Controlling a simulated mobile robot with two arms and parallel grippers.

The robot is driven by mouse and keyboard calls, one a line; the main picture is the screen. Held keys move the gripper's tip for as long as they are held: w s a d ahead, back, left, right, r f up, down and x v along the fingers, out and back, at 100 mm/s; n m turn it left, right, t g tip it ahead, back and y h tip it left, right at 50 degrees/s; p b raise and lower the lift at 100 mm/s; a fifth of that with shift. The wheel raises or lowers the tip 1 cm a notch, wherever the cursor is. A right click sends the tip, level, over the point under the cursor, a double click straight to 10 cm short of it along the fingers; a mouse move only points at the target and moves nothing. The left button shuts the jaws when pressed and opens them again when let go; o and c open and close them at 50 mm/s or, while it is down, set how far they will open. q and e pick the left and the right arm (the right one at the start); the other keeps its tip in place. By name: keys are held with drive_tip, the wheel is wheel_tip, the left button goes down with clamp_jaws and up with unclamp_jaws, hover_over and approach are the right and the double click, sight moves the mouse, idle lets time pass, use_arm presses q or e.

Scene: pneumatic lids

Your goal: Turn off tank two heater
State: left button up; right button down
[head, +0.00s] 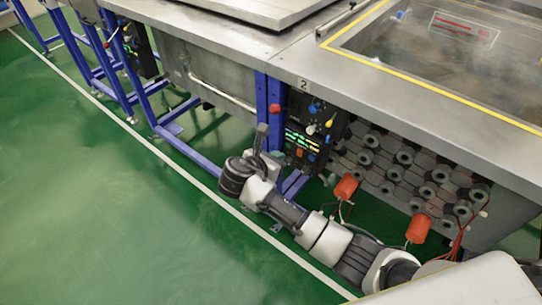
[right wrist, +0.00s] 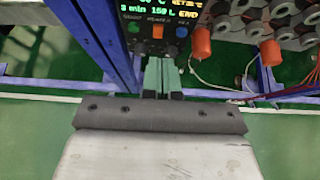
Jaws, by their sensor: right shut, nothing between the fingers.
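The tank two control panel (head: 318,140) is under the rim marked "2". Its lit display (right wrist: 155,10) shows green and yellow text, partly cut off. My right gripper (right wrist: 163,68) is shut and empty, pointing at the panel's lower edge just below the orange button. It also shows in the head view (head: 262,136), left of the panel. I cannot tell whether it touches anything. My left gripper is not in view.
A red knob (head: 275,108), a blue knob (head: 313,108) and a yellow handle (head: 329,123) sit around the panel. Blue frame legs (head: 262,98) stand beside it. Orange cylinders (head: 346,187) and stacked grey coils are at right. Green floor (head: 110,220) is free at left.

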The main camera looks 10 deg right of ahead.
drive_tip(key=shift+v, duration=1.25)
drive_tip(key=shift+w+r, duration=0.1)
drive_tip(key=shift+r, duration=0.05)
drive_tip(key=s+d+f+m+g+y+p, duration=0.1)
drive_tip(key=s+d+f+m+y+p, duration=0.1)
drive_tip(key=s+f, duration=0.5)
drive_tip(key=s+d+f+m+g+y+p, duration=0.1)
drive_tip(key=s+f+m+g+y, duration=0.15)
drive_tip(key=f, duration=0.75)
drive_tip(key=s+d+f+m+g+y+p, duration=0.1)
drive_tip(key=s+d+f+m+y+p, duration=0.15)
drive_tip(key=s+f, duration=0.45)
drive_tip(key=s+d+f+m+y+p, duration=0.1)
drive_tip(key=s+f+m, duration=0.3)
drive_tip(key=s, duration=0.6)
drive_tip(key=s+d+f+m+g+y+p, duration=0.1)
drive_tip(key=s+f+m, duration=0.3)
drive_tip(key=s, duration=0.6)
drive_tip(key=s+d+f+m+g+p, duration=0.1)
drive_tip(key=s+d+f+m, duration=0.2)
drive_tip(key=s+f+m, duration=0.2)
drive_tip(key=s+m, duration=0.3)
drive_tip(key=s, duration=0.2)
drive_tip(key=shift+d+y, duration=0.15)
drive_tip(key=shift+y, duration=0.25)
drive_tip(key=shift+s+f, duration=0.1)
drive_tip(key=shift+f, duration=0.05)
